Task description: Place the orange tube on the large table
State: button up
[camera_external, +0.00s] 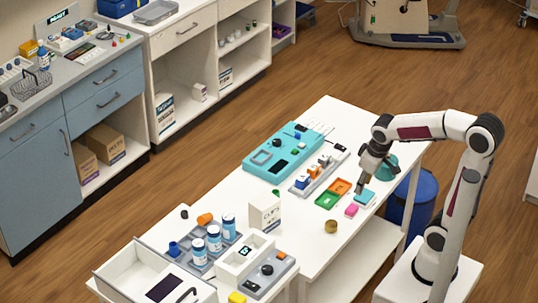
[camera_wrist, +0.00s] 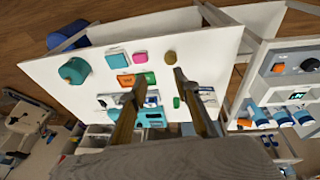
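An orange cylinder (camera_external: 205,219), which looks like the orange tube, lies beside the blue-and-white bottles at the lower left of the external view. An orange piece also shows near the bottles at the right of the wrist view (camera_wrist: 244,122). Another small orange item (camera_external: 313,172) stands in a grey rack on the white table (camera_external: 300,240); I cannot tell whether it is a tube. My gripper (camera_external: 362,187) is above the table's right side, well away from the orange cylinder. In the wrist view my gripper (camera_wrist: 158,76) has its fingers apart with nothing held between them.
Orange and green trays (camera_external: 327,200), a pink block (camera_external: 351,210), a brass-coloured cylinder (camera_external: 331,227) and a teal round object (camera_external: 387,168) are near my gripper. A white box (camera_external: 265,211) stands mid-table. An open-topped white bin (camera_external: 132,272) is at the lower left. Bare tabletop lies at the front.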

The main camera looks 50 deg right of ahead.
jog(key=w+d+f+n+t, duration=0.1)
jog(key=w+f+n+t, duration=0.15)
jog(key=w, duration=1.25)
jog(key=w+f+n+t, duration=0.2)
jog(key=w+f+t, duration=0.1)
jog(key=w, duration=1.2)
jog(key=w+d+f+n+t, duration=0.1)
jog(key=w+f+n+t, duration=0.15)
jog(key=w, duration=1.25)
jog(key=w+a+f+n+y, duration=0.3)
jog(key=w+a+f+y, duration=0.1)
jog(key=a, duration=0.3)
jog(key=w+a+f+n+y, duration=0.3)
jog(key=a+y, duration=0.2)
jog(key=a, duration=0.1)
jog(key=s+a+r+n+g+y, duration=0.2)
jog(key=s+a+n+g+y, duration=0.3)
jog(key=s+a+g, duration=0.4)
jog(key=s+a, duration=0.1)
jog(key=s, duration=0.2)
jog(key=shift+a+r+n+y, duration=0.2)
jog(key=shift+a+n+y, duration=0.1)
jog(key=shift+n, duration=0.1)
jog(key=shift+s+a, duration=0.1)
